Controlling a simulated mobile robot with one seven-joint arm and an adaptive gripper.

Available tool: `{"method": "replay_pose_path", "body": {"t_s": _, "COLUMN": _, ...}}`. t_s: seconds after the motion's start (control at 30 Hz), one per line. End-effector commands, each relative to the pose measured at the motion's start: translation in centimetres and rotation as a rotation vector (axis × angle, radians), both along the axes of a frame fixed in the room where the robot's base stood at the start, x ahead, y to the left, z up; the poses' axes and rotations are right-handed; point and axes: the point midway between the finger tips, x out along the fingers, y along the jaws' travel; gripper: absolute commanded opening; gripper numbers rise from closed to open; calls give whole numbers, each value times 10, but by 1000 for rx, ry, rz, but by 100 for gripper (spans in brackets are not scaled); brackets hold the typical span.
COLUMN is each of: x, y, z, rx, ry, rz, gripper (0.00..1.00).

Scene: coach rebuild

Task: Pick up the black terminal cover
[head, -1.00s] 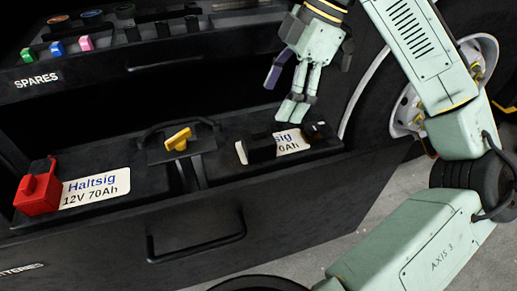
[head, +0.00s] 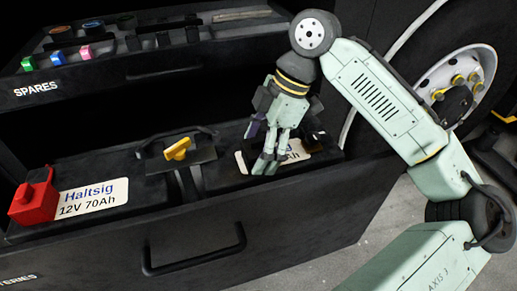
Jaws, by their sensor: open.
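The left battery (head: 145,193) carries a red terminal cover (head: 34,198). A yellow-handled switch (head: 178,149) sits between the batteries. The open SPARES drawer (head: 120,82) is above, behind my gripper. A wheel (head: 455,75) stands at right.

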Motion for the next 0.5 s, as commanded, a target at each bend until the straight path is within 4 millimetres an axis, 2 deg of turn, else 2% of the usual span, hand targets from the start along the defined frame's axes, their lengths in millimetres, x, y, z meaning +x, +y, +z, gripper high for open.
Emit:
{"method": "replay_pose_path", "body": {"t_s": 0.17, "x": 0, "y": 0, "z": 0, "rx": 0, "ry": 0, "rz": 0, "gripper": 73}}
{"method": "replay_pose_path", "body": {"t_s": 0.5, "x": 0, "y": 0, "z": 0, "rx": 1, "ry": 0, "rz": 0, "gripper": 51}}
